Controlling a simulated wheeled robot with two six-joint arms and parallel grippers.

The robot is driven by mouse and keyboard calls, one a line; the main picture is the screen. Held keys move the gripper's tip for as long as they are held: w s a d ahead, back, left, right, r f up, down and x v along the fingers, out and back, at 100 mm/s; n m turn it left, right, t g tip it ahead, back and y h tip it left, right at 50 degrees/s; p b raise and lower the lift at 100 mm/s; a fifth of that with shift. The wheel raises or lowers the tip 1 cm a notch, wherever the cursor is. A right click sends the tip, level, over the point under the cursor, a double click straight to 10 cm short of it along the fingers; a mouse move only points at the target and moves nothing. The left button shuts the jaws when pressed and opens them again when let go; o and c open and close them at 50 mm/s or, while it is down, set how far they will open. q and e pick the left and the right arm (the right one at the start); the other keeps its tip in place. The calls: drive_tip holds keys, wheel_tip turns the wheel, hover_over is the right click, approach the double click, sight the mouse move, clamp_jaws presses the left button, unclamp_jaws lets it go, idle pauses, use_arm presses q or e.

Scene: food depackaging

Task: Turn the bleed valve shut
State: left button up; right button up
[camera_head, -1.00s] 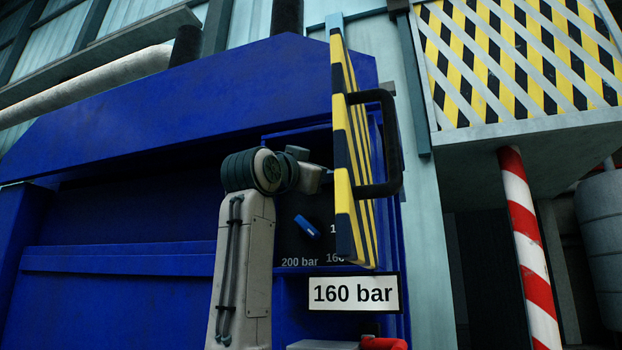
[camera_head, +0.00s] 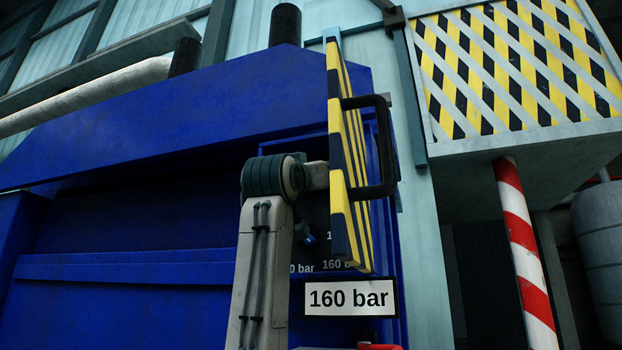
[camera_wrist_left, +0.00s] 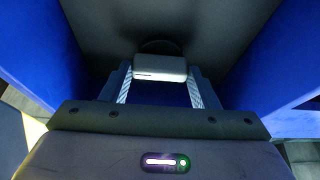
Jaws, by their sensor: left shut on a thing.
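In the left wrist view my left gripper (camera_wrist_left: 160,80) is shut on a pale grey block-like handle (camera_wrist_left: 160,66) with a dark round base behind it; I take this for the bleed valve. Its turn angle cannot be read clearly. In the head view my left arm reaches into a recess of the blue machine, and the striped door hides the gripper and the handle. A small dark blue lever (camera_head: 306,240) shows in the recess below the arm, partly shaded. My right gripper is in neither current view.
The open yellow-black door (camera_head: 341,160) with a black handle (camera_head: 385,150) stands close to the right of my arm. Blue walls (camera_wrist_left: 45,50) flank the gripper. A sign (camera_head: 350,298) reads "160 bar". A red-white post (camera_head: 525,250) stands at right.

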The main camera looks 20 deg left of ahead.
use_arm(q)
drive_tip(key=shift+r, duration=0.1)
drive_tip(key=o, duration=0.7)
drive_tip(key=b+v, duration=0.5)
drive_tip(key=v, duration=0.5)
drive_tip(key=shift+s+b, duration=0.35)
drive_tip(key=shift+b, duration=0.05)
drive_tip(key=shift+w+f, duration=0.1)
drive_tip(key=shift+f, duration=0.2)
